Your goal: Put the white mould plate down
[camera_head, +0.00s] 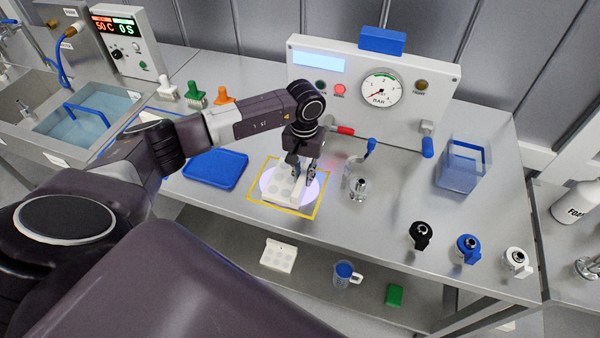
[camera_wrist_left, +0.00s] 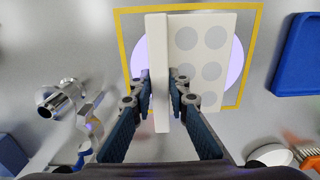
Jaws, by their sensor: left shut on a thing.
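The white mould plate (camera_head: 279,188), with grey round spots and a raised rib along one side, is inside the yellow square frame (camera_head: 313,213) over a round, glowing pale-violet patch. My left gripper (camera_head: 302,172) points down and is shut on the plate's rib. In the left wrist view the rib of the plate (camera_wrist_left: 212,60) stands between the two fingers (camera_wrist_left: 161,92), and the yellow frame (camera_wrist_left: 255,50) surrounds the plate. Whether the plate touches the worktop cannot be told. My right gripper is not in view.
A blue tray (camera_head: 215,169) lies left of the frame. A metal fitting (camera_head: 358,187) stands close on its right. A gauge panel (camera_head: 430,85) stands behind, with a clear blue container (camera_head: 460,167) to the right. Black, blue and white fittings stand front right. Another white plate (camera_head: 278,256) lies below.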

